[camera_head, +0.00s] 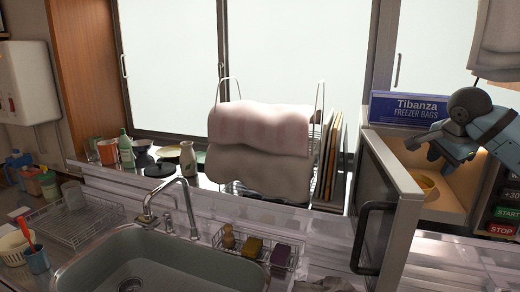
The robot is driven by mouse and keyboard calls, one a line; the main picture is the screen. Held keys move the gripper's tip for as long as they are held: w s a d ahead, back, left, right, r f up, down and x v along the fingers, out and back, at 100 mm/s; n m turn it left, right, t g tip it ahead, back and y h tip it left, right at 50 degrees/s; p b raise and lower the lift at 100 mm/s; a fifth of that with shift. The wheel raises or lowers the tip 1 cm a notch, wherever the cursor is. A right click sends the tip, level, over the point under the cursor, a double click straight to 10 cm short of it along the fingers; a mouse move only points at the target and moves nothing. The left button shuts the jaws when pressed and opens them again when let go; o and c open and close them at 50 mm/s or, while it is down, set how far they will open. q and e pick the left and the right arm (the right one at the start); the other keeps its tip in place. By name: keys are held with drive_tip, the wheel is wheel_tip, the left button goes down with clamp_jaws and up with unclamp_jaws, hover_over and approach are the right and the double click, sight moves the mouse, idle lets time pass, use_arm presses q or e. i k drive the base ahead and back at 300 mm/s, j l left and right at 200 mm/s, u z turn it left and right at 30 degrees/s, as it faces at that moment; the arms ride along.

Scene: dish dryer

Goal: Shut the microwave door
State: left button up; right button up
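The microwave (450,206) is at the right with its lit inside showing. Its door (408,222) stands open, swung out toward me on the left side, with a dark handle (362,238) on its outer face. A yellow bowl (425,184) is inside, partly hidden by the door. My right gripper (428,148) is in front of the upper part of the opening, to the right of the door and apart from it. I cannot make out the gap between its fingers. My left gripper is not in view.
A blue freezer bag box (408,108) lies on top of the microwave. A dish rack with draped towels (262,150) stands left of the door. The sink (165,262), its faucet (190,205) and a sponge caddy (255,250) are in front. Control buttons (503,213) are at the right edge.

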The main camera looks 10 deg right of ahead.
sight(386, 204)
drive_tip(key=k, duration=1)
